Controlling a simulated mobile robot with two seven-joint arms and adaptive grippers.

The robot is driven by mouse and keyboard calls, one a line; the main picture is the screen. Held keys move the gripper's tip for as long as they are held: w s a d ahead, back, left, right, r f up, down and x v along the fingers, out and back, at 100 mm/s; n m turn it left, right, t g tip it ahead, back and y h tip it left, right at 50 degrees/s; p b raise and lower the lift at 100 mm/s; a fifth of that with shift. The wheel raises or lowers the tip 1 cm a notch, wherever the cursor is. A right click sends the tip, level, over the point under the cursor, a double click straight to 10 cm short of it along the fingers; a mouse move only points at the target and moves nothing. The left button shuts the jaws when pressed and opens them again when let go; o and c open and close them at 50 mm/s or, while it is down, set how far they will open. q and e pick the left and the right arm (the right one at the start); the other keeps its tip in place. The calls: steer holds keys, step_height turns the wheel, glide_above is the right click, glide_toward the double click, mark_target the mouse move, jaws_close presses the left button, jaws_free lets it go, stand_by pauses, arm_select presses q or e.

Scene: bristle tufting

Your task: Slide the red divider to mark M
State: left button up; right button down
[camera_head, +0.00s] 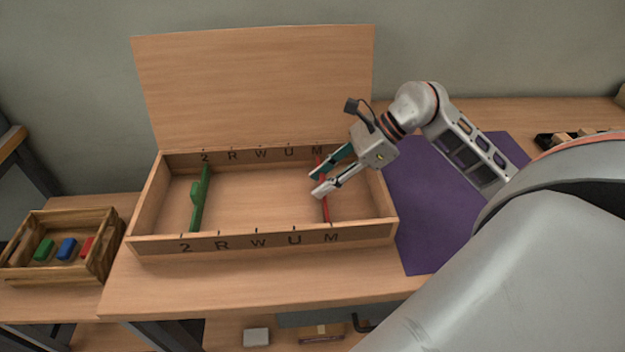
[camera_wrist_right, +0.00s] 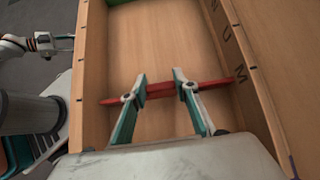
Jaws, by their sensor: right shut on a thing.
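The red divider (camera_head: 325,208) spans the wooden box (camera_head: 270,243) front to back in its right part. Its ends are at, or very close to, the M marks on the back and front walls. In the right wrist view the divider (camera_wrist_right: 160,90) runs across the box, its right end beside the letter M (camera_wrist_right: 241,73). My right gripper (camera_head: 315,184) is shut on the divider's middle part, which the fingers partly hide. It also shows in the wrist view (camera_wrist_right: 160,88). My left gripper is not in the head view.
A green divider (camera_head: 200,198) stands near the 2 marks. The box's raised lid (camera_head: 255,85) is behind it. A wooden crate (camera_head: 110,245) with coloured blocks stands at the left. A purple mat (camera_head: 425,215) lies right of the box. The box floor between the dividers is clear.

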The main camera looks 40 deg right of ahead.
steer(key=c, duration=1.5)
jaws_free()
steer(key=shift+s+d, duration=0.15)
steer(key=v, duration=1.2)
